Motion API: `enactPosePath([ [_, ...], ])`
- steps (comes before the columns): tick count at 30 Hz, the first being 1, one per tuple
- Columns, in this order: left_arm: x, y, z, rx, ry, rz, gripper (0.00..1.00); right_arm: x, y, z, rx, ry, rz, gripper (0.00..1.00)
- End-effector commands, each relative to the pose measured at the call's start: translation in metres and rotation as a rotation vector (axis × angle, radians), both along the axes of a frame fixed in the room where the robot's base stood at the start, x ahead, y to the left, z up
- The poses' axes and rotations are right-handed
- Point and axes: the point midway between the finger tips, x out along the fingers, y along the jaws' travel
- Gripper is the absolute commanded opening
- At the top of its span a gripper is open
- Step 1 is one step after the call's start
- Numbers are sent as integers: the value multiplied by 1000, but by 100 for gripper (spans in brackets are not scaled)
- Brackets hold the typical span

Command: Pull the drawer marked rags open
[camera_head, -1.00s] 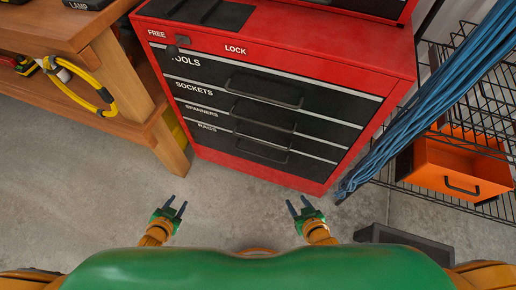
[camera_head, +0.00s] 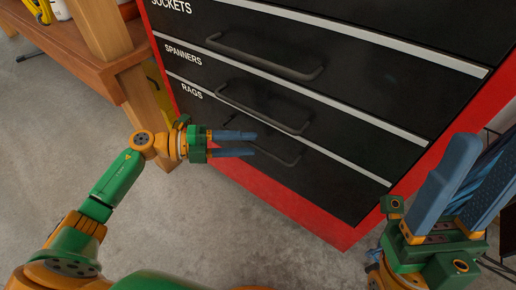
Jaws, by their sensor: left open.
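The black drawer marked rags (camera_head: 335,185) is the lowest in the red tool chest and sits shut. Its dark bar handle (camera_head: 285,160) is partly hidden behind my left gripper's fingers. My left gripper (camera_head: 255,143) is open, its two blue fingers pointing right, one above the other, over the handle in the picture. I cannot tell whether they touch it or go around it. Nothing shows held in it.
The spanners drawer (camera_head: 340,132) and sockets drawer (camera_head: 370,75) above are shut, each with a bar handle. A wooden workbench (camera_head: 115,70) stands close at the left of the chest. Bare concrete floor (camera_head: 190,215) lies in front.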

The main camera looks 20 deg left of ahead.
Motion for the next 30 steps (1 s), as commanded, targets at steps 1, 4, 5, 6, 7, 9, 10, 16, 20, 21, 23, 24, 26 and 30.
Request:
enactPosePath([
  [1,3,-7,-3,-2,-2,-2,43,0,0,-3,2,-8,0,50],
  [4,7,-15,-3,-1,0,0,43,-1,-1,-3,5,-16,2,50],
  [5,7,-16,-3,-1,0,0,43,-1,-1,-2,5,-17,2,50],
  [6,8,-17,-3,-1,0,0,43,-1,-1,-2,6,-18,2,50],
  [7,8,-17,-3,-1,0,1,43,-1,-1,-2,6,-19,2,50],
  [9,8,-17,-3,-2,1,1,43,-1,-1,-2,6,-18,2,50],
  [10,8,-17,-3,-2,1,1,43,-1,-1,-2,7,-18,2,50],
  [16,8,-16,-3,-2,2,2,0,-1,-1,-2,6,-18,2,50],
  [20,8,-16,-3,-2,2,3,0,-1,-1,-2,7,-17,3,50],
  [21,8,-16,-3,-2,2,3,0,-1,-1,-2,7,-17,3,50],
  [23,8,-16,-3,-2,2,3,0,0,-1,-2,7,-17,3,50],
  [24,8,-16,-3,-2,2,3,0,0,-1,-2,6,-17,2,50],
  [26,8,-16,-3,-2,2,3,0,0,-1,-2,6,-16,2,50],
  [30,8,-16,-3,-2,2,3,0,0,-1,-2,6,-16,2,50],
])
